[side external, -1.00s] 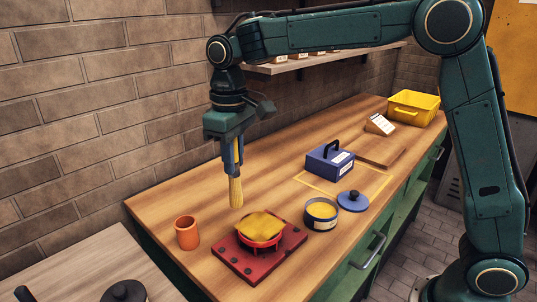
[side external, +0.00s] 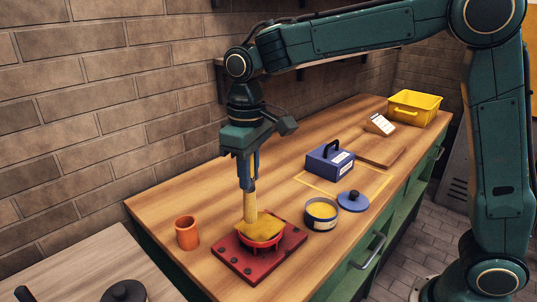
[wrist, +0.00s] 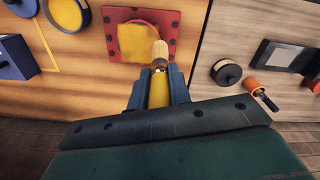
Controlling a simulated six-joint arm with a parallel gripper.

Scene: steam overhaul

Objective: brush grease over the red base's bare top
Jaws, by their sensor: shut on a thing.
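The red base (side external: 258,252) is a square plate with dark bolts and a raised round middle, near the bench's front left. Yellow grease (side external: 262,227) covers most of the round top; red shows around its rim. In the wrist view the base (wrist: 172,30) is at top centre with a broad yellow patch (wrist: 138,43). My gripper (side external: 247,183) is shut on a brush (side external: 249,206), held upright, bristles down. In the wrist view the bristles (wrist: 160,50) overlap the patch's right edge. I cannot tell whether they touch. A dark tin (side external: 321,214) of yellow grease stands right of the base.
A blue lid (side external: 352,200) lies beside the tin. A blue box with a handle (side external: 329,163) stands behind it. An orange cup (side external: 187,233) stands left of the base. A yellow bin (side external: 415,107) is at the far end. The brick wall runs along the back.

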